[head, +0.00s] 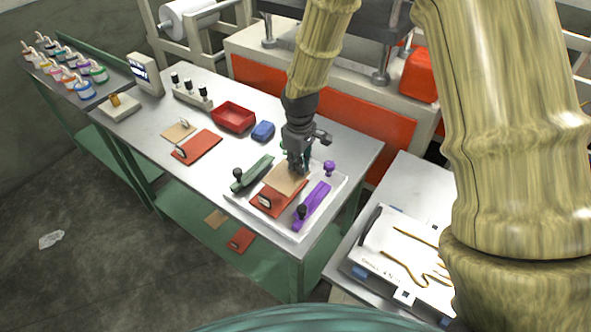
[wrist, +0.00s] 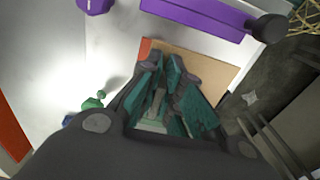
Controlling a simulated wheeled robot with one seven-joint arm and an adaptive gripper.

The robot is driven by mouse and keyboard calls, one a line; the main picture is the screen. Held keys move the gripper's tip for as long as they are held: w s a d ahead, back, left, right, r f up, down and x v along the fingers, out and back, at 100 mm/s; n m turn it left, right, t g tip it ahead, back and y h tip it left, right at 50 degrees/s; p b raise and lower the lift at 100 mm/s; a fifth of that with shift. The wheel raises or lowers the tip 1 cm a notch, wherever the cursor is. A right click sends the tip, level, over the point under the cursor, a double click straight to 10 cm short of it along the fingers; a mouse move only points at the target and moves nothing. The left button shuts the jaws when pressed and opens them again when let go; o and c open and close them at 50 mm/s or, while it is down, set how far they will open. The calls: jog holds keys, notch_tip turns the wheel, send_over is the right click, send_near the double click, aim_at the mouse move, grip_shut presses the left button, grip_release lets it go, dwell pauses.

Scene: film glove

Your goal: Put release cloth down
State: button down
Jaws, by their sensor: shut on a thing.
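The tan release cloth (head: 288,178) is over the back part of a red-orange sheet (head: 268,202) on a white tray (head: 240,207). My gripper (head: 297,168) is low over the cloth's back edge and shut on it; the fingers hide the exact grip point. In the wrist view the teal fingers (wrist: 178,72) reach onto the tan cloth (wrist: 212,68), with a strip of the red-orange sheet (wrist: 145,46) at its left. I cannot tell whether the cloth lies flat on the sheet or slightly above it.
A green bar (head: 252,174) and a purple bar (head: 312,206) with dark knobs flank the stack on the tray. A purple knob (head: 329,168) stands behind. A blue block (head: 263,131), a red bin (head: 233,117) and another red sheet (head: 197,147) are further left.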

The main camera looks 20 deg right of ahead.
jog(key=w+f, duration=0.1)
jog(key=f, duration=0.1)
jog(key=w+f+p, duration=0.1)
jog(key=w+f, duration=0.1)
jog(key=shift+w+f, duration=0.2)
jog(key=shift+f, duration=0.45)
jog(key=shift+s+f, duration=0.15)
jog(key=shift+s, duration=0.1)
jog(key=shift+s+r, duration=0.2)
jog(key=shift+s, duration=0.4)
jog(key=shift+w+f, duration=0.3)
jog(key=c, duration=1.9)
grip_release()
jog(key=shift+w+f, duration=0.15)
jog(key=shift+w, duration=0.1)
jog(key=o, duration=0.3)
jog(key=shift+s+r, duration=0.25)
jog(key=shift+s, duration=0.05)
jog(key=shift+w, duration=0.2)
jog(key=shift+s+r+b, duration=0.15)
jog(key=shift+r+b, duration=1.7)
jog(key=shift+r, duration=4.1)
